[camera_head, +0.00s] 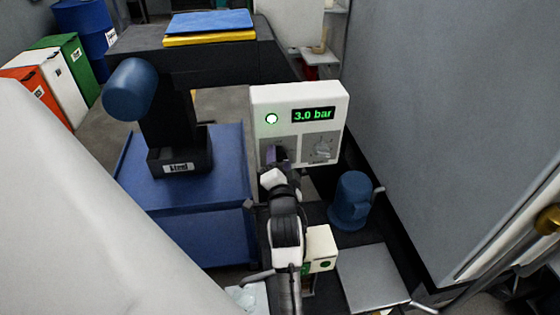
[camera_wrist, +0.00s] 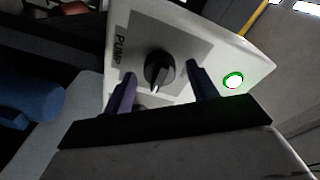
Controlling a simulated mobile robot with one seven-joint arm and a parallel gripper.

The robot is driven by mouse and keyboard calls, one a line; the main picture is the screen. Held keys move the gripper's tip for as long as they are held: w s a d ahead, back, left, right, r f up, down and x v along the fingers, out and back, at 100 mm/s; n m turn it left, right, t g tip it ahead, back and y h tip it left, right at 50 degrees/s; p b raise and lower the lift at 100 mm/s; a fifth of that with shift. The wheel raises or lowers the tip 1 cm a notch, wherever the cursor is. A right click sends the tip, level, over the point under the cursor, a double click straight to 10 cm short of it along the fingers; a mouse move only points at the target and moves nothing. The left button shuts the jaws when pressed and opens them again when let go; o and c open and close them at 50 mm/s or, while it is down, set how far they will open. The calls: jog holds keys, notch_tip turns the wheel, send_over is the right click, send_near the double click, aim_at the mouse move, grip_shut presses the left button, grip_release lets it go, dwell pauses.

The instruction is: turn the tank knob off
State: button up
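A white control box (camera_head: 265,98) with a green "3.0 bar" display (camera_head: 313,115) and a lit lamp (camera_head: 271,118) stands ahead of my gripper. Its right knob (camera_head: 322,148) is grey and uncovered in the head view; its label is too small to read. The left knob is largely hidden behind my gripper (camera_head: 279,158). In the wrist view, a black knob (camera_wrist: 158,72) on a plate marked "PUMP" shows between my two fingers (camera_wrist: 161,70). The fingers are apart, one on each side, with visible gaps to the knob. The lamp also shows there (camera_wrist: 233,80).
A grey flat plate (camera_head: 372,278) lies nearer. A large grey machine wall (camera_head: 450,110) closes the right side. A blue cabinet (camera_head: 205,205) bearing a black stand (camera_head: 172,125) is at left.

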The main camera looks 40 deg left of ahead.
jog(key=c, duration=1)
jog(key=n+b, duration=0.1)
jog(key=n, duration=0.3)
jog(key=shift+w+d+f+n+b, duration=0.1)
jog(key=shift+f+n+b, duration=0.05)
jog(key=shift+n+b, duration=0.25)
jog(key=shift+n+y+b, duration=0.6)
jog(key=shift+n+b, duration=1.35)
jog(key=shift+n, duration=1.6)
jog(key=shift+n+y+b, duration=0.6)
jog(key=shift+n+b, duration=1.35)
jog(key=shift+n, duration=1.6)
jog(key=shift+g, duration=0.4)
